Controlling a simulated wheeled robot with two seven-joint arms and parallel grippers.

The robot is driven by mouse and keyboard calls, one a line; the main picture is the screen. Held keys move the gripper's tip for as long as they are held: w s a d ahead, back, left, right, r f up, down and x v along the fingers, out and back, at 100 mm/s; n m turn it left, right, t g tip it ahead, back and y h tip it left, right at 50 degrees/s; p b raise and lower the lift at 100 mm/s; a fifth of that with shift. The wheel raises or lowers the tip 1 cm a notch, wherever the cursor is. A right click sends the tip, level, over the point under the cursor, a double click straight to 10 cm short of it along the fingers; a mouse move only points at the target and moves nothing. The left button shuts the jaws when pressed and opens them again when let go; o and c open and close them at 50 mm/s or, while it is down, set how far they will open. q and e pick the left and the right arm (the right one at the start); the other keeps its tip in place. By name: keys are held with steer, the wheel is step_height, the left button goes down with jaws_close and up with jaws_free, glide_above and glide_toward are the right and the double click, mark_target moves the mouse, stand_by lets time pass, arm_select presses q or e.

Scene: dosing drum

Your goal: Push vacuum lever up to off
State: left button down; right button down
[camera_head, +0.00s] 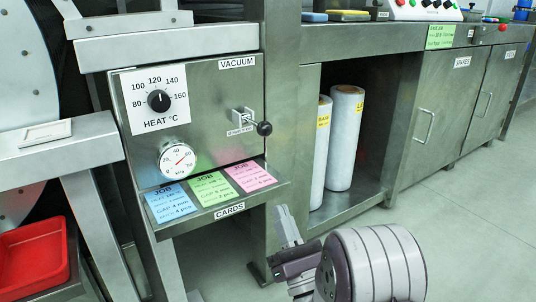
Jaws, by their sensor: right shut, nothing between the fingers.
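The vacuum lever (264,128) has a black ball knob on a short metal arm. It sticks out from a metal bracket (243,116) on the steel control panel (215,92), below a VACUUM label (237,63). The knob sits slightly below the bracket's level. A small label beneath the bracket is too small to read surely. My right gripper (288,228) is shut and empty. It is at the lower middle, well below the lever and clear of it, with its fingers pointing up. My left gripper is not in view.
A heat dial (158,101) and a round gauge (177,160) are on the panel's left. A cards shelf (230,210) with three coloured job cards juts out below. White rolls (344,140) stand in an open bay to the right. A red bin (33,258) is at lower left.

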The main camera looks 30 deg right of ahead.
steer(key=shift+r, duration=0.1)
steer(key=p, duration=1)
glide_toward(254, 124)
steer(key=w, duration=0.2)
steer(key=shift+d+r+b, duration=0.2)
steer(key=shift+r, duration=0.25)
steer(key=shift+d+r+b, duration=0.15)
steer(key=shift+d+r, duration=0.1)
steer(key=shift+r, duration=0.2)
